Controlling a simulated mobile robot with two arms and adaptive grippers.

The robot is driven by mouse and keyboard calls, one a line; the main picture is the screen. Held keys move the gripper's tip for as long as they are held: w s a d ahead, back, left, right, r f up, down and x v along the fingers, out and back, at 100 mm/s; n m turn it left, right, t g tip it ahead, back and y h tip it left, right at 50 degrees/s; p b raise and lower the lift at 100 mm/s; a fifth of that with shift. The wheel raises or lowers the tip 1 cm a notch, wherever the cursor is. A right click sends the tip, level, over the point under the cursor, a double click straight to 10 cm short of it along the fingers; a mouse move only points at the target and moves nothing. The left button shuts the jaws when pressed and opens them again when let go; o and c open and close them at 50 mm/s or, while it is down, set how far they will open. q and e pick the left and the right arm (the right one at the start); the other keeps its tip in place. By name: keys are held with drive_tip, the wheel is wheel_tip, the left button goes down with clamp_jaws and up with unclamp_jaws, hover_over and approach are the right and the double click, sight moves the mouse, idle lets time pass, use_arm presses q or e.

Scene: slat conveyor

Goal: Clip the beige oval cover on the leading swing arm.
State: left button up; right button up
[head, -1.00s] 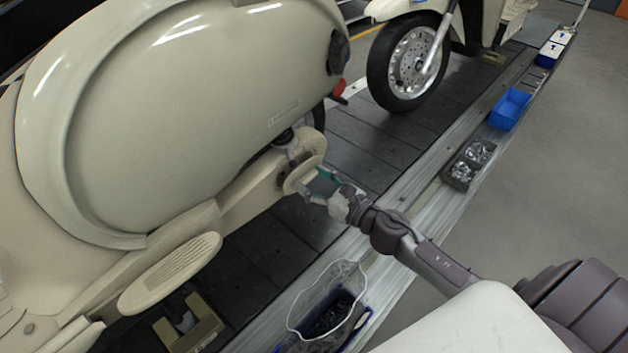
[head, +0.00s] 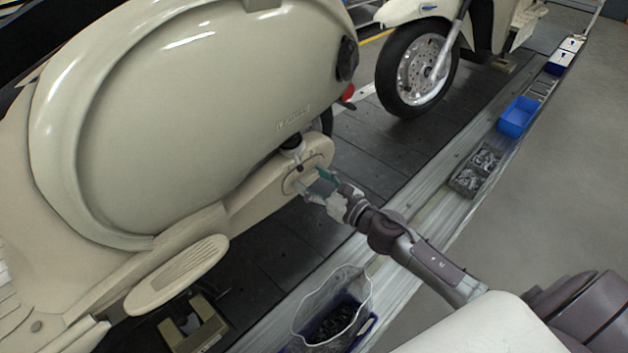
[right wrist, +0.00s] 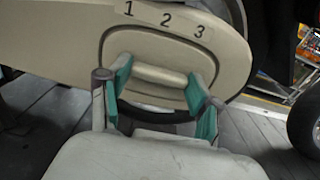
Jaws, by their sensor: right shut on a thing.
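The leading scooter's beige swing arm (head: 248,202) runs along its lower rear side. Its end also shows in the right wrist view (right wrist: 50,38), with the numbers 1, 2 and 3 above the cover. The beige oval cover (right wrist: 150,47) lies against the swing arm's face, and a dark line runs around its rim. I cannot tell whether it is fully seated. In the head view it is partly hidden by my right gripper (head: 317,183). The green-padded fingers are shut on the cover's raised grip bar (right wrist: 160,77). My left gripper is not in view.
A second scooter's front wheel (head: 416,68) stands farther along the dark slat conveyor (head: 352,130). Along the conveyor's edge are a lined bin (head: 352,318) of dark parts, a grey tray (head: 466,182) of small metal parts and a blue bin (head: 517,117). A footboard (head: 178,275) juts out at left.

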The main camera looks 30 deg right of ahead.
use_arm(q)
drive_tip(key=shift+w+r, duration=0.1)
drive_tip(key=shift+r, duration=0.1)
use_arm(e)
drive_tip(key=shift+w, duration=0.1)
idle(0.4)
drive_tip(key=o, duration=1.1)
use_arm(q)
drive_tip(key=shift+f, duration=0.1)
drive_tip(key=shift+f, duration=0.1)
use_arm(e)
drive_tip(key=v, duration=1.2)
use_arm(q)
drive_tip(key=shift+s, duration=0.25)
